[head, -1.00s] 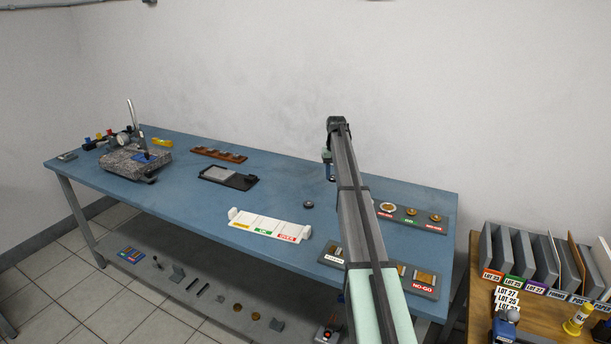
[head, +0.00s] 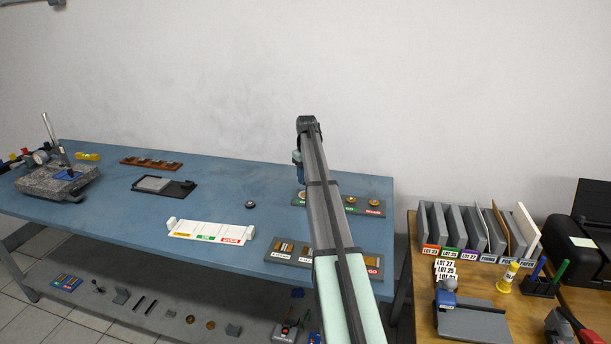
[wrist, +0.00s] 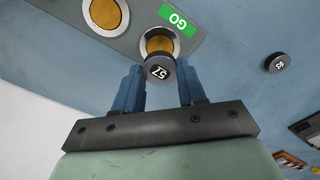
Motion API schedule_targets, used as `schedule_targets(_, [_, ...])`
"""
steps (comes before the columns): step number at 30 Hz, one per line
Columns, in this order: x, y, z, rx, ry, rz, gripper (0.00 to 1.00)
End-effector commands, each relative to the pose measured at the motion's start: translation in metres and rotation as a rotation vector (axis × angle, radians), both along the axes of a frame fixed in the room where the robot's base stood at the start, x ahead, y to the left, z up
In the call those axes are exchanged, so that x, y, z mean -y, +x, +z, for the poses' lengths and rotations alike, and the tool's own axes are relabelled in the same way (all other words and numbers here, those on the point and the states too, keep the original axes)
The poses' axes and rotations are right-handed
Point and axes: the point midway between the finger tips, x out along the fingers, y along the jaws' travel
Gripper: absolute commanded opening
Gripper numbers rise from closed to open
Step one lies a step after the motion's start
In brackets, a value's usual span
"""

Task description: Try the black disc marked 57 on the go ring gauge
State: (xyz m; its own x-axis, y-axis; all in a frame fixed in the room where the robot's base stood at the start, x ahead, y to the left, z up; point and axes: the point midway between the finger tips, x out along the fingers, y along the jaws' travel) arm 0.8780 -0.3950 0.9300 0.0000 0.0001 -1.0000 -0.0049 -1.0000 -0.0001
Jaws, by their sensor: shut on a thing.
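My gripper (wrist: 160,88) is shut on the black disc marked 57 (wrist: 158,72), between its two blue fingers. In the wrist view the disc overlaps the near rim of the go ring gauge (wrist: 174,48), a silver ring around a gold centre beside a green GO label (wrist: 178,19). I cannot tell whether the disc touches the ring. In the head view my gripper (head: 298,172) is over the far part of the blue bench, by the ring gauge board (head: 361,211); my arm hides part of that board and the disc.
Another dark numbered disc (wrist: 279,62) lies alone on the bench, also in the head view (head: 250,205). A white sorting tray (head: 187,232) and a second gauge board (head: 290,260) are nearer the front. A granite block with a stand (head: 55,182) is at left.

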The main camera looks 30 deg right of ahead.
Motion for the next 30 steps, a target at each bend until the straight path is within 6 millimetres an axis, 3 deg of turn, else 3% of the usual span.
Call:
schedule_targets(17, [0.0, 0.0, -0.002, 0.0, 0.0, 0.006, 0.14])
schedule_targets(30, [0.0, 0.0, -0.025, 0.0, 0.0, 0.005, 0.14])
